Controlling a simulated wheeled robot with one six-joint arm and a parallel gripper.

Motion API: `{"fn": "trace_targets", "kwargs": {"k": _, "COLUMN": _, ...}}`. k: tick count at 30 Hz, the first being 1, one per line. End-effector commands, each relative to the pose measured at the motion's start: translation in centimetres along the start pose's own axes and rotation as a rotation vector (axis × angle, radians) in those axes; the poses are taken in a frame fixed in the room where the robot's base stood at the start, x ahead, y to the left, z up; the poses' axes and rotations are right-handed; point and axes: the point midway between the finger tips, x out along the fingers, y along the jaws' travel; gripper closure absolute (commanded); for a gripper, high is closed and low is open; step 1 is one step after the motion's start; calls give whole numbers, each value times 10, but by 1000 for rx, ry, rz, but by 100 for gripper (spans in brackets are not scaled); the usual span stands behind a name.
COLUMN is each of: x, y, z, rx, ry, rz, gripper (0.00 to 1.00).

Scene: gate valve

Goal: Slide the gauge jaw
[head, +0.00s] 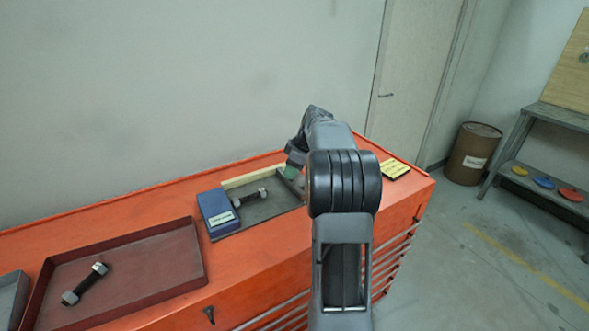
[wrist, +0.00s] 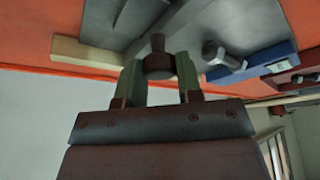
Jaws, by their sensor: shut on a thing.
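The gauge jaw (head: 289,184) is a grey bar on the right part of a dark gauge plate (head: 262,212), partly hidden by my arm in the head view. In the wrist view the jaw (wrist: 178,24) carries a dark round knob (wrist: 158,62). My gripper (wrist: 158,72) is shut on this knob, with one green finger on each side. In the head view my gripper (head: 291,172) is mostly hidden. A bolt (head: 251,197) with a nut lies on the plate between the jaw and the blue block (head: 217,212). The bolt also shows in the wrist view (wrist: 224,58), apart from the knob.
A cream strip (head: 253,176) runs along the plate's back edge. A red-brown tray (head: 150,285) at left holds another bolt (head: 84,284). The wall stands close behind.

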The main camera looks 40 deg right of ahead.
Motion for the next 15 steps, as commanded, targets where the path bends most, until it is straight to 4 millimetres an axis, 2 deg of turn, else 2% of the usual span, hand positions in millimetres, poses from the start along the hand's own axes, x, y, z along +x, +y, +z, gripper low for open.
{"fn": "trace_targets", "kwargs": {"k": 5, "x": -3, "y": 3, "z": 1, "rx": 0, "ry": 0, "rz": 16, "gripper": 100}}
{"fn": "trace_targets", "kwargs": {"k": 6, "x": -3, "y": 4, "z": 2, "rx": 0, "ry": 1, "rz": 16, "gripper": 66}}
{"fn": "trace_targets", "kwargs": {"k": 13, "x": -3, "y": 3, "z": 1, "rx": 1, "ry": 1, "rz": 12, "gripper": 44}}
{"fn": "trace_targets", "kwargs": {"k": 15, "x": -2, "y": 2, "z": 1, "rx": 1, "ry": 1, "rz": 11, "gripper": 43}}
